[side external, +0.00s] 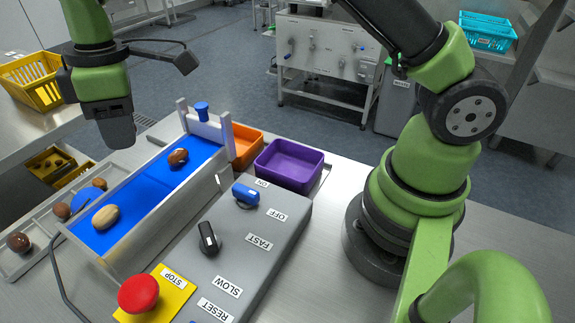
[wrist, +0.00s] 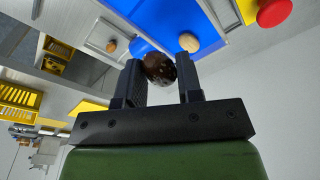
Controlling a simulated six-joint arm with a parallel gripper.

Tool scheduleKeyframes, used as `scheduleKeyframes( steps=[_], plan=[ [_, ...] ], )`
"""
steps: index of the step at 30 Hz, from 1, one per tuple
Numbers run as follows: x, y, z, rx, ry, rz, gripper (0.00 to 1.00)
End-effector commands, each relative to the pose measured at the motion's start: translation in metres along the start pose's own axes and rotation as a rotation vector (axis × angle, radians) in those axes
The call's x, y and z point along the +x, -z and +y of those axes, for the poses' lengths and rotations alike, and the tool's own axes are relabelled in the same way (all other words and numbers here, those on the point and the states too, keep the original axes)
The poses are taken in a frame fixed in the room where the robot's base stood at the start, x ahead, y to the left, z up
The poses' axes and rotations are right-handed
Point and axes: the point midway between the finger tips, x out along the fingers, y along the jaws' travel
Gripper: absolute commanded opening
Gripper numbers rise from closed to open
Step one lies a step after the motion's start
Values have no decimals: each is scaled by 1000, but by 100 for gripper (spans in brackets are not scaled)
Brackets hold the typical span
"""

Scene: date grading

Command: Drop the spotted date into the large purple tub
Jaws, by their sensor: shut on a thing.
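The spotted date (wrist: 160,68), dark brown with lighter specks, is between the two fingers of my gripper (wrist: 159,75) in the wrist view. My gripper is shut on it. In the side view my gripper (side external: 118,140) is at the upper left, above the left side of the conveyor; the held date cannot be made out there. The purple tub (side external: 290,167) stands right of the conveyor's far end, apart from my gripper, and its visible inside looks empty.
The blue belt (side external: 140,195) carries a brown date (side external: 178,157) and a tan date (side external: 105,217). An orange tub (side external: 246,143) adjoins the purple one. A grey control box (side external: 225,250) with switches and a red stop button (side external: 138,293) stands in front. Several dates lie at left.

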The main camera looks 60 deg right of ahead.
Motion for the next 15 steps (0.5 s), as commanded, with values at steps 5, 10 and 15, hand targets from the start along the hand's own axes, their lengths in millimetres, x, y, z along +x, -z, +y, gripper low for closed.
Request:
scheduleKeyframes(
  steps=[5, 10, 15],
  plan=[
    [-23, 4, 1, -1, -5, 7, 22],
    [-50, 7, 0, 0, -5, 6, 22],
    [-56, -26, 19, 3, -1, -3, 22]
  ],
)
